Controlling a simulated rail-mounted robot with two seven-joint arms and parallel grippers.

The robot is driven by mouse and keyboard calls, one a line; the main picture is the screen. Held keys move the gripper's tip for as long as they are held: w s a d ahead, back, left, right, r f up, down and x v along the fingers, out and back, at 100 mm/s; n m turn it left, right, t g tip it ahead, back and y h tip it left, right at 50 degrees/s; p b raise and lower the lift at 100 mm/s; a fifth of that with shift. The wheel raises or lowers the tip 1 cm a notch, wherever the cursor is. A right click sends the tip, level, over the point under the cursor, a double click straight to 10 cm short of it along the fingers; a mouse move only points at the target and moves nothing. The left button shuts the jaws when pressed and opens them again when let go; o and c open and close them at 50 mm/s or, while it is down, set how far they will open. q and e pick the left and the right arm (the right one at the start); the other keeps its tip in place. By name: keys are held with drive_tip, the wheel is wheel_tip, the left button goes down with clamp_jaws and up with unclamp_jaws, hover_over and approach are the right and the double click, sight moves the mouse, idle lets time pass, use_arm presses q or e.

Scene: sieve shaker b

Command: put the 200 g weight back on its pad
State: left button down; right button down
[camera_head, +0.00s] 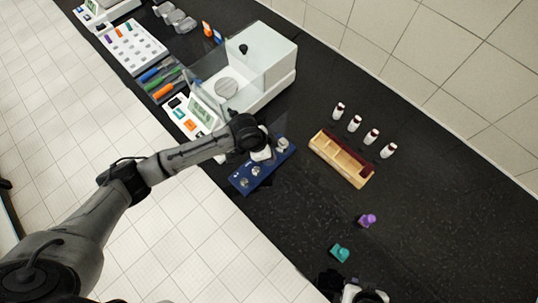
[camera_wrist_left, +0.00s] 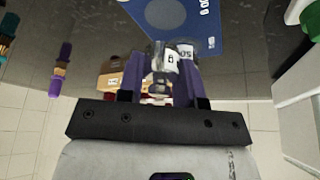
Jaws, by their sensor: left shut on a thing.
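The blue weight board (camera_head: 240,181) lies on the black bench, with metal weights (camera_head: 257,170) on it and one more (camera_head: 283,144) at its far end. My left gripper (camera_wrist_left: 160,82) is shut on a shiny metal weight (camera_wrist_left: 158,55), held near the board's edge. Its label is only partly readable. Another weight marked 50 (camera_wrist_left: 187,50) shows close beside it. In the left wrist view the blue board (camera_wrist_left: 205,30) has a bare pale round pad (camera_wrist_left: 165,13). In the head view my left wrist hides the held weight. My right gripper (camera_head: 365,293) is at the bottom edge, its jaws unclear.
A glass-walled balance (camera_head: 262,65) stands behind the board. A wooden rack (camera_head: 341,160) and several red-capped vials (camera_head: 372,137) are to the right. A purple piece (camera_head: 368,220) and a teal piece (camera_head: 341,253) stand nearer my right gripper.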

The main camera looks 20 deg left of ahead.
use_arm(q)
drive_tip(key=shift+f, duration=2)
drive_tip(key=c, duration=0.8)
unclamp_jaws()
drive_tip(key=shift+f, duration=0.15)
drive_tip(key=v, duration=1.2)
drive_tip(key=shift+p, duration=0.35)
